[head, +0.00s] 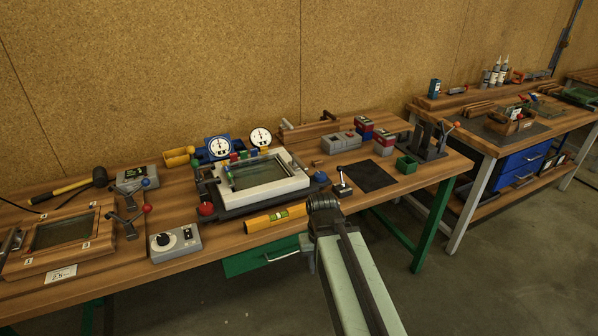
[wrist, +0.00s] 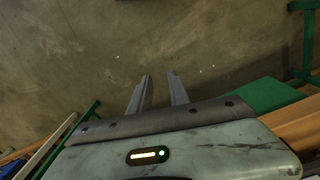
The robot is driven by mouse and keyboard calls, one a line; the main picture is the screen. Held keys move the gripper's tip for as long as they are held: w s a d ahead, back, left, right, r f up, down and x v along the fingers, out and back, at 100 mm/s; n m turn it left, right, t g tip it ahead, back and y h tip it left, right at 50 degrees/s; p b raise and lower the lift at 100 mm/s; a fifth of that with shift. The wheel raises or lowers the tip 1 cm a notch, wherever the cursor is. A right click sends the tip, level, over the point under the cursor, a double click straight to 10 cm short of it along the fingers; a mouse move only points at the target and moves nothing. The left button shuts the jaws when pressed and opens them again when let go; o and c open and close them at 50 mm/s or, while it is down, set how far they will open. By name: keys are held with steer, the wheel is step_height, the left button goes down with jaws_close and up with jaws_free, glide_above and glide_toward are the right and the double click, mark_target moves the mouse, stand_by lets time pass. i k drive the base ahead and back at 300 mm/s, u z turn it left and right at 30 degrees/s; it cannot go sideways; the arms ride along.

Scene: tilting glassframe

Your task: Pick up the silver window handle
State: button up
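I cannot pick out the silver window handle with certainty. A small grey metal piece (head: 12,241) sits at the left end of a wooden window frame (head: 88,252) on the near left of the bench, too small and cut off to identify. My gripper (wrist: 160,75) is open in the wrist view, its two grey fingers apart with only bare floor beyond them. In the head view my arm reaches up to the bench's front edge, and my fingers cannot be made out there.
The long wooden bench (head: 213,237) holds a white glass frame (head: 290,184), a yellow level (head: 275,218), a grey dial box (head: 175,243), a red-knobbed lever (head: 132,222) and a black mat (head: 366,175). A green drawer (head: 262,258) hangs beneath. A second bench (head: 490,140) stands right.

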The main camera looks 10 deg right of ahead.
mark_target(297, 163)
steer(key=u, duration=4.1)
steer(key=k, duration=2.55)
steer(key=z, duration=1.25)
steer(key=i, duration=1)
steer(key=u, duration=0.05)
